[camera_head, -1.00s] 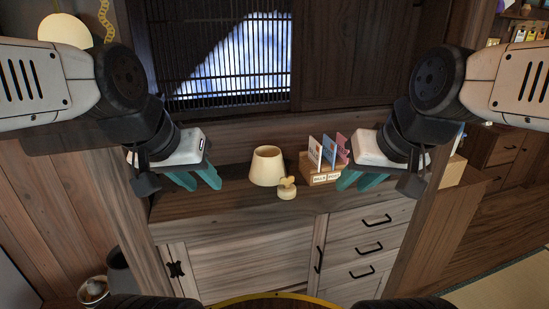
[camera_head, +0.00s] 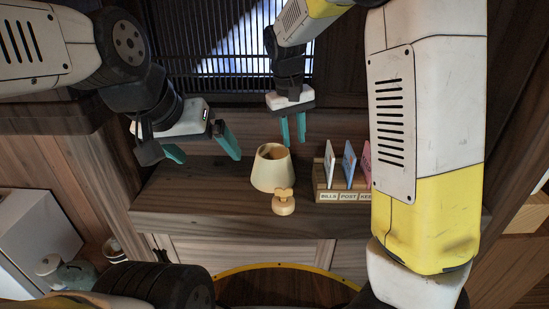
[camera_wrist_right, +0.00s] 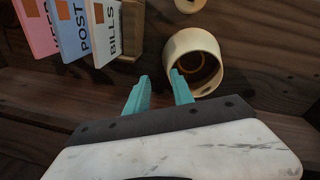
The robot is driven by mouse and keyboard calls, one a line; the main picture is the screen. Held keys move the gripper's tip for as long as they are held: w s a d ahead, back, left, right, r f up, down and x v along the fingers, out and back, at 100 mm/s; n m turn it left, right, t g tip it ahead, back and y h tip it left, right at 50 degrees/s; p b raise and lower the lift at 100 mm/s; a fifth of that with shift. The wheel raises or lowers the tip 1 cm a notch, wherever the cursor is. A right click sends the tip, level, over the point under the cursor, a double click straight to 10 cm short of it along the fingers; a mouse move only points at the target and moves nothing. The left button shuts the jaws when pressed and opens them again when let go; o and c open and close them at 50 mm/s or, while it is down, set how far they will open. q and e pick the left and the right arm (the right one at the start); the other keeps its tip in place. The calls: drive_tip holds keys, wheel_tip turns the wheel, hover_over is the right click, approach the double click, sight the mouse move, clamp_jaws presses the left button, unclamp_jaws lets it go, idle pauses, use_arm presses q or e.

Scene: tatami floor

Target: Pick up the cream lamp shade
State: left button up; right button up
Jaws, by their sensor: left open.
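The cream lamp shade (camera_head: 272,172) stands upright on the wooden cabinet top, its open top rim facing up. In the right wrist view the shade (camera_wrist_right: 184,45) shows its rim and hollow inside, just beyond the fingertips. My right gripper (camera_head: 293,142) points down behind the shade, slightly to its right. Its teal fingers are apart with nothing between them, also in the right wrist view (camera_wrist_right: 159,76). I cannot tell whether a finger touches the shade. My left gripper (camera_head: 207,158) is open and empty, left of the shade.
A small pale wooden piece (camera_head: 284,205) stands just in front of the shade. A wooden letter holder (camera_head: 341,196) with upright cards stands close on the right. The cabinet top (camera_head: 185,190) is clear on the left. A slatted window (camera_head: 235,80) is behind.

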sight(289, 159)
drive_tip(key=shift+h, duration=0.6)
drive_tip(key=f, duration=0.3)
drive_tip(key=w+f, duration=0.1)
drive_tip(key=f, duration=0.2)
drive_tip(key=w+f, duration=0.1)
drive_tip(key=f, duration=0.2)
drive_tip(key=shift+a+f, duration=0.1)
drive_tip(key=shift+a, duration=0.3)
clamp_jaws()
idle(0.4)
